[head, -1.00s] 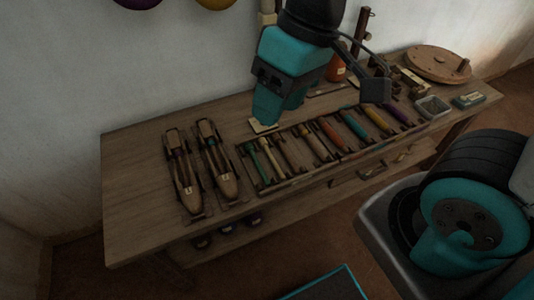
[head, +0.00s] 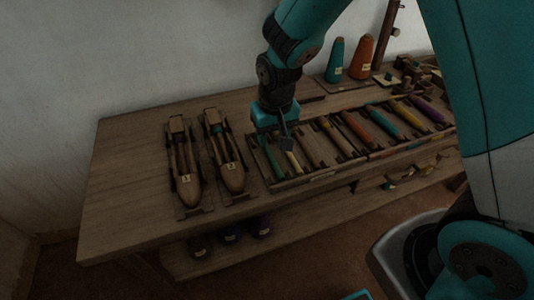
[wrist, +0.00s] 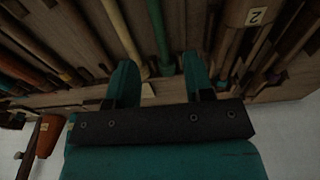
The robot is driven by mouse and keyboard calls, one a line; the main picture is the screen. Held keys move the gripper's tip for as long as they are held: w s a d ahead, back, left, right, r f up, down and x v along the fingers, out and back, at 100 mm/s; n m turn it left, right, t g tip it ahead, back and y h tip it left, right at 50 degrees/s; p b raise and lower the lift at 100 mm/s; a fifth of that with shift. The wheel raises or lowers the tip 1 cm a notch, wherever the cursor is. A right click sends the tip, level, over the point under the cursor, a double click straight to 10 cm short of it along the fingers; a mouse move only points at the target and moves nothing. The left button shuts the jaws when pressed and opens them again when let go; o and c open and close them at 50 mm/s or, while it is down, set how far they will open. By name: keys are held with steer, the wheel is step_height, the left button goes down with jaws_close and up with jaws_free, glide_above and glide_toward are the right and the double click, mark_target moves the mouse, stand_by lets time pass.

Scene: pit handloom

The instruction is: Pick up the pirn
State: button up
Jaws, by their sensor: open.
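Several pirns lie side by side in a wooden rack (head: 315,177) on the bench; which one the task means cannot be told. At the rack's left end are a green pirn (head: 266,152) and a cream pirn (head: 293,161), partly hidden by my wrist. My gripper (wrist: 160,80) is open and empty, above the rack's left end. In the wrist view the green pirn (wrist: 157,30) and the cream pirn (wrist: 120,35) run into the gap between its fingers. The green one lies nearer the middle, the cream one nearer the left finger. Contact is not visible.
Two wooden shuttles (head: 185,165) (head: 226,155) lie left of the rack. Orange, teal, yellow and purple pirns (head: 434,110) fill its right side. Teal (head: 335,62) and orange (head: 362,58) cones stand behind. The bench's left end (head: 130,170) is clear.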

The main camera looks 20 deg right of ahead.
mark_target(271, 152)
steer(key=f, duration=0.3)
steer(key=shift+w, duration=0.2)
steer(key=f, duration=0.1)
steer(key=w+f+b, duration=0.1)
steer(key=f, duration=0.3)
steer(key=shift+w+d, duration=0.1)
steer(key=shift+w, duration=0.15)
jaws_close()
